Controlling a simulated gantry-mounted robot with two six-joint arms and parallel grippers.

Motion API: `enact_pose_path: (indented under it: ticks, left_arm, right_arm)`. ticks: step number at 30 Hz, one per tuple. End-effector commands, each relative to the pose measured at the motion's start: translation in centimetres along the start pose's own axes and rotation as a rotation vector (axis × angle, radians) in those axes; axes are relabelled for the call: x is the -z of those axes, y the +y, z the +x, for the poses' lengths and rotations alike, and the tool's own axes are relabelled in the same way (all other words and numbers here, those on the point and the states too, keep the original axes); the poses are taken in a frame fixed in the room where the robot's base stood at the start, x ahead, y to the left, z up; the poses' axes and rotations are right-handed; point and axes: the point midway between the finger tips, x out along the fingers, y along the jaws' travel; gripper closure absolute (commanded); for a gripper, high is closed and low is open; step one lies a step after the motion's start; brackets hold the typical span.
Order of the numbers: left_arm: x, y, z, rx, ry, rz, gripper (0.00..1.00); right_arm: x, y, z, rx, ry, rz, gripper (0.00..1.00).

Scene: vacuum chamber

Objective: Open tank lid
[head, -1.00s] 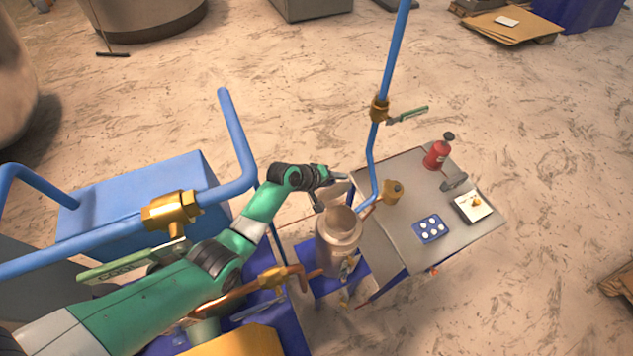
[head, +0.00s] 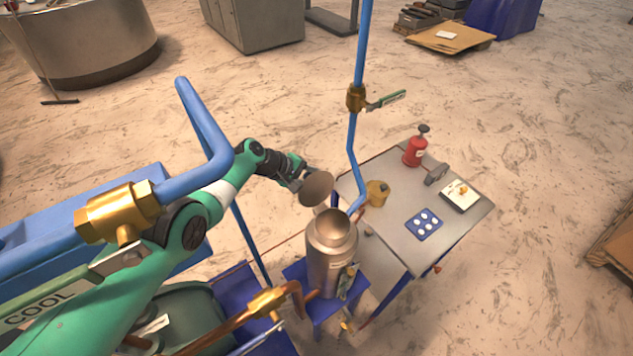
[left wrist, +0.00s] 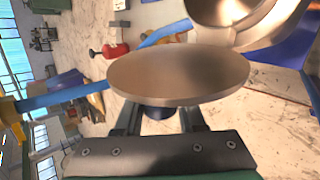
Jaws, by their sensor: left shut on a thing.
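The metal tank (head: 331,262) stands upright on a small blue stand, and its round mouth is open. The round metal lid (head: 317,188) is tilted up, above and slightly left of the mouth, clear of most of the opening. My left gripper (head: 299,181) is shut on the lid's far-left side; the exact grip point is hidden. In the left wrist view the lid (left wrist: 180,75) covers the middle, in front of the fingers (left wrist: 160,122), and the tank's rim (left wrist: 232,12) shows at the top right. My right gripper is in no view.
A blue pipe (head: 354,165) with a brass valve (head: 356,98) rises just behind the tank. A table (head: 440,250) to the right carries a red bottle (head: 415,151), a blue tray (head: 424,225) and a brass pot (head: 377,193). Another brass valve (head: 120,212) is near my left arm.

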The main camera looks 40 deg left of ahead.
Motion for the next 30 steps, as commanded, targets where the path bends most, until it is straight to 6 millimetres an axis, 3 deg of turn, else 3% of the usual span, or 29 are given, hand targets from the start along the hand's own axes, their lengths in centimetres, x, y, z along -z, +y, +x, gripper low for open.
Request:
enact_pose_path:
  ticks: [9, 10, 15, 30]
  left_arm:
    - [0.10, 0.07, -0.11, -0.002, 0.001, -0.003, 1.00]
    - [0.10, 0.08, -0.12, -0.002, 0.001, -0.003, 0.58]
    - [0.07, 0.08, -0.11, -0.002, 0.001, -0.003, 0.32]
    - [0.02, 0.20, -0.17, 0.000, 0.007, 0.007, 0.32]
  right_arm:
    - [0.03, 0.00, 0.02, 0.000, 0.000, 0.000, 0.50]
    - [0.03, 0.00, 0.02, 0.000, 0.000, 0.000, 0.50]
    - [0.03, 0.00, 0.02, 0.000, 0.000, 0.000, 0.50]
    - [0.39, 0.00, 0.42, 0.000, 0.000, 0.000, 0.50]
